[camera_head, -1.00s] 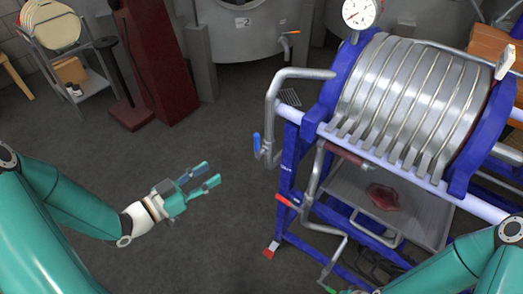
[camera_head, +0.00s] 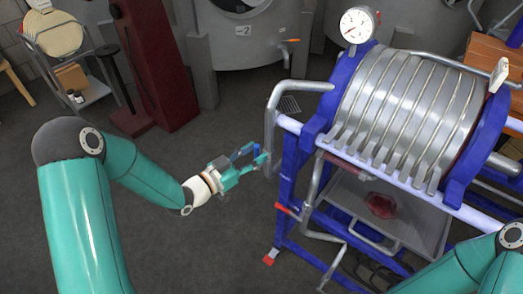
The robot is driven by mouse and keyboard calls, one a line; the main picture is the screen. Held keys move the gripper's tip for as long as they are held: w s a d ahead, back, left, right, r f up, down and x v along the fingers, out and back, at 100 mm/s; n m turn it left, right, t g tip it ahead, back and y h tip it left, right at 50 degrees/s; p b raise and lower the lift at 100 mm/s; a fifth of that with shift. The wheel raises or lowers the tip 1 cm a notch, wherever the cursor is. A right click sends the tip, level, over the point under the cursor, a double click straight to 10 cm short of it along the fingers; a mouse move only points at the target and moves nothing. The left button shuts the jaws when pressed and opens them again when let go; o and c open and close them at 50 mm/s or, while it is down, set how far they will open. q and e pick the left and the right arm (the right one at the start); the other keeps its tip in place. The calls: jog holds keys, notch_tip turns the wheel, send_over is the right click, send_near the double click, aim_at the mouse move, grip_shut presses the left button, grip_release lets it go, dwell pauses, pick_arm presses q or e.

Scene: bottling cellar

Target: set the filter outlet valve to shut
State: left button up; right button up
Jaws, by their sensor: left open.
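The filter press (camera_head: 405,100) stands on a blue frame at the right. A bent steel pipe (camera_head: 270,125) comes down at its left side. A blue valve lever (camera_head: 243,151) shows at this pipe's lower end, partly hidden by my left gripper. My left gripper (camera_head: 262,160) is open, with its fingers at the lever and the pipe end. I cannot tell whether they touch the lever. A second valve with a red lever (camera_head: 288,209) sits lower on the frame's left side. My right gripper is out of view; only part of that arm shows at the bottom right.
A pressure gauge (camera_head: 357,25) tops the press. A drip tray (camera_head: 410,222) with a dark red patch lies beneath. A steel tank (camera_head: 236,40), a dark red column (camera_head: 160,70) and a cart (camera_head: 82,80) stand behind. The floor at left centre is clear.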

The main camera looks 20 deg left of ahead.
pick_arm(q)
jog(key=shift+w+d, duration=0.35)
jog(key=shift+w, duration=0.25)
grip_shut()
jog(key=shift+s+d, duration=0.1)
jog(key=shift+d, duration=0.25)
jog(key=shift+a+f, duration=0.15)
jog(key=shift+a, duration=0.05)
